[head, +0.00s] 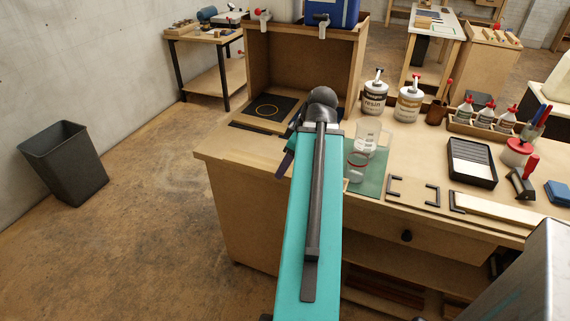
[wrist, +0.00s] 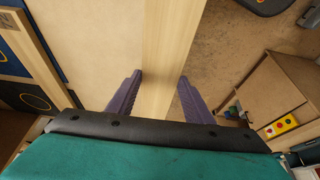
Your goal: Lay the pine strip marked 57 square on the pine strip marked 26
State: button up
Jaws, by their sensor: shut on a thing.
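In the wrist view a pale pine strip (wrist: 169,60) runs from the top edge down between the purple fingers of my gripper (wrist: 159,79). My gripper is shut on this strip. No number is readable on it. In the head view my arm hides most of my gripper; one purple finger (head: 287,163) shows at the bench's left front. Another pale strip (head: 508,211) lies flat along the right front of the bench. Its mark is too small to read, so I cannot tell which strip is 57 and which is 26.
Dark brackets (head: 427,194) lie on the bench (head: 225,150) left of the flat strip. A clear jug (head: 366,136), resin cans (head: 374,99) and a black tray (head: 471,164) stand behind. An open wooden box (head: 261,66) with a ringed black plate (head: 268,107) stands at the back left.

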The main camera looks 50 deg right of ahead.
aim_at(240, 161)
jog(key=shift+w, duration=0.1)
dwell(0.3)
jog(key=shift+m, duration=0.4)
jog(key=w+a, duration=0.2)
jog(key=w, duration=0.1)
jog(key=w+a, duration=0.3)
jog(key=w, duration=0.1)
jog(key=w+a+r, duration=0.1)
jog(key=w+a, duration=0.2)
jog(key=w, duration=0.1)
jog(key=w+a+r, duration=0.1)
jog(key=w+a, duration=0.4)
jog(key=a, duration=0.6)
jog(key=w+a+r+m, duration=0.1)
jog(key=w+a, duration=0.5)
jog(key=a, duration=0.5)
jog(key=w+a+r+m+h, duration=0.1)
jog(key=w+a, duration=0.5)
jog(key=a, duration=0.6)
jog(key=shift+r, duration=0.6)
